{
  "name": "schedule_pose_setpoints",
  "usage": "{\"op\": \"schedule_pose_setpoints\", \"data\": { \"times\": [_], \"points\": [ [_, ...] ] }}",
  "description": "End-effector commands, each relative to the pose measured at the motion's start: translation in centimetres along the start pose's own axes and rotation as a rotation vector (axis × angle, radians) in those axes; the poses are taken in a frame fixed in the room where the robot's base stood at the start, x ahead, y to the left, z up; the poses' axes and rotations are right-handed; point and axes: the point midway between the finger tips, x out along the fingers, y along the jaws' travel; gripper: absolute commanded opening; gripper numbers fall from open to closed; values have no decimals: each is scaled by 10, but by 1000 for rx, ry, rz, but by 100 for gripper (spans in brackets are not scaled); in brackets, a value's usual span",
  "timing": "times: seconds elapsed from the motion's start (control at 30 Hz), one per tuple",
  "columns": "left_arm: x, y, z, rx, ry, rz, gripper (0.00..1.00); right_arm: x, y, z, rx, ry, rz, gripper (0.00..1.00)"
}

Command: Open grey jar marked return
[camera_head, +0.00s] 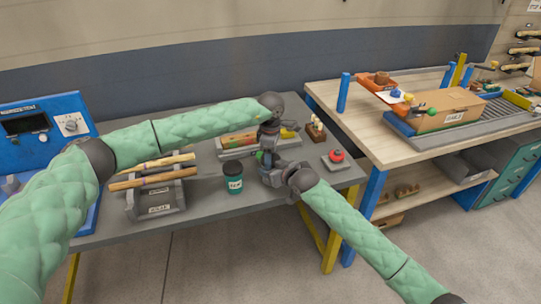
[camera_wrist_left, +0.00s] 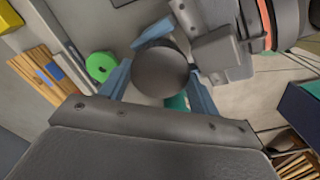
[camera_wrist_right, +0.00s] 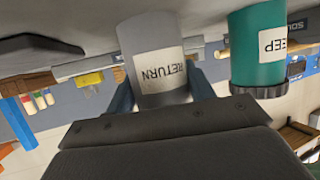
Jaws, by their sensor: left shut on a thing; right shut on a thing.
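The grey jar (camera_wrist_right: 158,62) marked RETURN is between my right gripper's blue fingers in the right wrist view; its label reads upside down there. My right gripper (camera_head: 270,173) is shut on the jar's body. My left gripper (camera_head: 268,143) is above it, shut on a dark round lid (camera_wrist_left: 160,68) seen from above in the left wrist view. The grippers mostly hide the jar in the head view. Whether the lid sits on the jar or is clear of it cannot be told.
A teal jar (camera_head: 233,180) with a dark lid, marked KEEP in the right wrist view (camera_wrist_right: 258,45), stands close to the grippers. A grey rack (camera_head: 155,200) with wooden pieces is left of it. A red object (camera_head: 337,156) on a grey base is to the right.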

Motion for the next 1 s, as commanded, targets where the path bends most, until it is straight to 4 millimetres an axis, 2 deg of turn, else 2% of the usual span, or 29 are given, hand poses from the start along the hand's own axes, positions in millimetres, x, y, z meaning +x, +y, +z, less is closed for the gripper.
{"op": "schedule_pose_setpoints", "data": {
  "times": [0.33,0.37,0.47,0.77,1.0],
  "points": [
    [0,0,0,-33,0,1,34,0,-1,0,0,0,-1,0],
    [0,0,0,-33,0,1,66,0,-1,0,0,0,-1,0],
    [0,0,0,-32,0,1,84,0,-1,0,0,0,-1,0],
    [-1,0,0,-31,0,1,84,0,0,0,0,0,0,0],
    [-21,1,0,-31,0,4,84,0,0,0,0,-1,0,0]
  ]
}}
